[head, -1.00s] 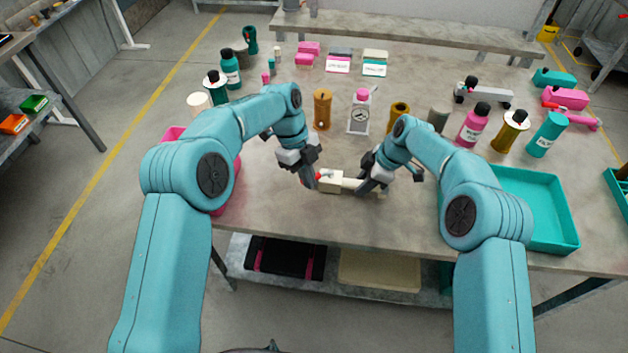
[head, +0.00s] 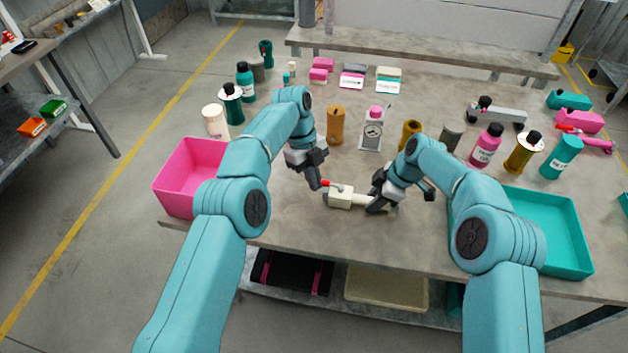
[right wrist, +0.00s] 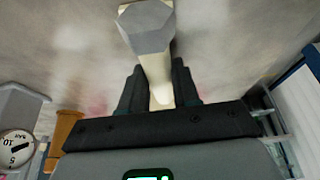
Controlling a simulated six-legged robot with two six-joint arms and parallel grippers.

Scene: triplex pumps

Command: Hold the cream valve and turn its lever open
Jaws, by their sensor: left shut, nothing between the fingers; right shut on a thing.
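The cream valve (head: 341,199) is near the front middle of the table, lying roughly left to right. My right gripper (head: 376,203) is shut on the right part of the valve. In the right wrist view the cream valve body (right wrist: 154,72) runs between the fingers, with a grey hexagonal end beyond.
A pink tray (head: 178,185) stands left and a teal tray (head: 545,230) right. A brown cylinder (head: 335,126), a white gauge block (head: 372,133) and an ochre cylinder (head: 410,132) stand behind the valve. Bottles line both sides. The table in front of the valve is clear.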

